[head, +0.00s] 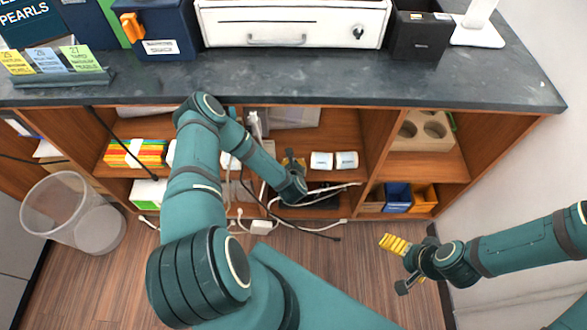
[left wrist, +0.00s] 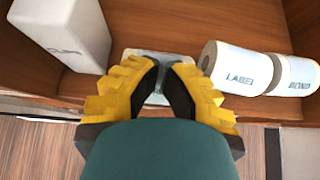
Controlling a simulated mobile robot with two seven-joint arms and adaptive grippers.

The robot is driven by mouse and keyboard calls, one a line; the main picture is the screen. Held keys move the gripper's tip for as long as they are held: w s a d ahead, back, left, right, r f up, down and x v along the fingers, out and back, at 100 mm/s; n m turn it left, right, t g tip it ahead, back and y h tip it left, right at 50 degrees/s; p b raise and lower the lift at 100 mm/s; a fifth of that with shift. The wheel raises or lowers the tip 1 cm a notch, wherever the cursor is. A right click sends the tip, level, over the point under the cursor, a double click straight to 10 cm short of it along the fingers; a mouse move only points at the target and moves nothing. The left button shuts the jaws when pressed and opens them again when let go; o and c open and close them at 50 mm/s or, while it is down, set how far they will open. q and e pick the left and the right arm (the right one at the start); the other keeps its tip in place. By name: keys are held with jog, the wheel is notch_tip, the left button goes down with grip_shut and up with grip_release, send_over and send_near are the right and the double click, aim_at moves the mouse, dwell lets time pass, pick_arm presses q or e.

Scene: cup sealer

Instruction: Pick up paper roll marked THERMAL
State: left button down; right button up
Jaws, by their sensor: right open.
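In the left wrist view two white rolls lie in the wooden shelf, marked LABEL (left wrist: 238,70) and BOND (left wrist: 292,74). They also show in the head view as the left roll (head: 321,160) and the right roll (head: 346,160). I can read THERMAL on nothing. My left gripper (head: 292,162) reaches into the shelf, left of the two rolls. In the wrist view its yellow fingers (left wrist: 163,82) stand a little apart, with a pale grey thing (left wrist: 157,56) at their tips, mostly hidden; I cannot tell whether they touch it. My right gripper (head: 397,262) is open and empty above the floor.
A white box (left wrist: 62,30) stands left of the fingers. Cables (head: 320,190) and a white adapter (head: 262,227) lie along the shelf's front. The dark counter (head: 300,75) overhangs the shelf. Blue and orange bins (head: 397,197) stand right; a wastebasket (head: 70,215) stands left.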

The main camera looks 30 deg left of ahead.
pick_arm(q)
jog(key=shift+s+f, duration=0.2)
jog(key=shift+s+d+p, duration=0.3)
jog(key=shift+s+d, duration=0.15)
jog(key=shift+s, duration=0.25)
